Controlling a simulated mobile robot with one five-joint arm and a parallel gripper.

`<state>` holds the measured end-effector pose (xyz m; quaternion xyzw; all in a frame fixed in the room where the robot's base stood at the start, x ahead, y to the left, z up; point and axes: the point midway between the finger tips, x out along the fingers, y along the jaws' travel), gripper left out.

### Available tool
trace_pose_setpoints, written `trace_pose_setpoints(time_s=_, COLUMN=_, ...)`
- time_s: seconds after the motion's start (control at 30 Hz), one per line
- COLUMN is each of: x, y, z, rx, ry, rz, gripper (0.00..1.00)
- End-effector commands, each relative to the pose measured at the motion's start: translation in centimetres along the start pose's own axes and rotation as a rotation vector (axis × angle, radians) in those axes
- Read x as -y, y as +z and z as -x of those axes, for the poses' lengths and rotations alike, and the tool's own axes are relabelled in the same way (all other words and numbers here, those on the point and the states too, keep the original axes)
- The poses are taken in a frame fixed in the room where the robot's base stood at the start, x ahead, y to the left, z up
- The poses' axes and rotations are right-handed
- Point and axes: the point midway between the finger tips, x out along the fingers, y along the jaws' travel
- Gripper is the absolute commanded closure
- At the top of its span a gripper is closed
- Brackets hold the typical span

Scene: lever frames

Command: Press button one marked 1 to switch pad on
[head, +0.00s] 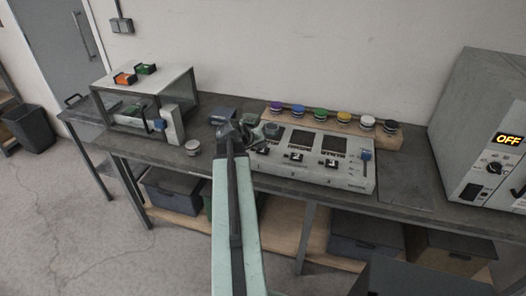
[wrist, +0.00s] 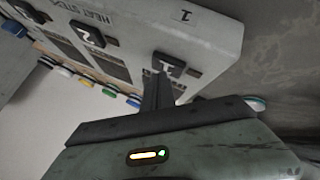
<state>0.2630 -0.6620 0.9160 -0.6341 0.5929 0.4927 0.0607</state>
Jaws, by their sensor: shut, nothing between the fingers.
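The pale control panel (head: 310,173) lies on the workbench with a row of dark buttons along its front. Button one (head: 264,151), black with a white 1, is at its left end, partly behind my gripper (head: 262,142) in the head view. In the wrist view button one (wrist: 170,65) is right at the tips of my shut, empty gripper (wrist: 158,78). The tips overlap the button's lower edge; I cannot tell whether they touch it. Whether the pad is on cannot be read.
A wooden strip (head: 390,136) with several coloured knobs stands behind. An appliance (head: 480,120) reading OFF stands right.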

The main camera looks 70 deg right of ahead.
Motion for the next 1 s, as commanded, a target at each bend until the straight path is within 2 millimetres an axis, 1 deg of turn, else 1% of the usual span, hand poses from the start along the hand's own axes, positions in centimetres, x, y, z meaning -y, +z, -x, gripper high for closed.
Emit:
trace_pose_setpoints(time_s=0.7, x=0.2, y=0.2, z=-0.3, rx=0.0, ry=0.0, rz=0.0, gripper=1.0)
trace_pose_setpoints(time_s=1.0, x=-0.5, y=-0.6, z=0.8, rx=0.0, ry=0.0, rz=0.0, gripper=1.0)
